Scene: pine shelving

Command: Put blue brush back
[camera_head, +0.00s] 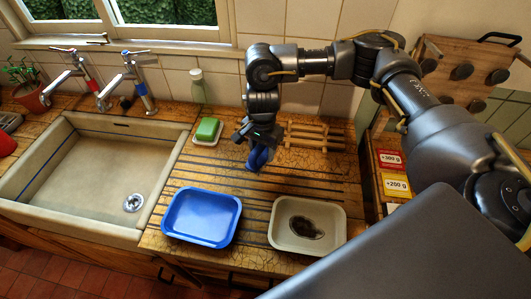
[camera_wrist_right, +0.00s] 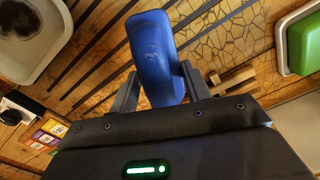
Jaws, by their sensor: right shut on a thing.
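My right gripper (camera_head: 257,146) is shut on the blue brush (camera_head: 258,160), above the grooved wooden drainboard between the soap dish and the wooden rack. In the right wrist view the brush (camera_wrist_right: 152,50) shows as a smooth, rounded blue body between the two fingers (camera_wrist_right: 160,85). Its bristles cannot be made out. A slatted wooden rack (camera_head: 315,136) lies on the drainboard just right of the gripper. My left gripper is not in view.
A blue tray (camera_head: 202,238) and a cream tray (camera_head: 277,237) with a dark patch stand at the front. A green block (camera_head: 208,128) sits on a white dish, near a bottle (camera_head: 198,90). The sink (camera_head: 70,215) is left. Weight cards (camera_head: 391,160) lie right.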

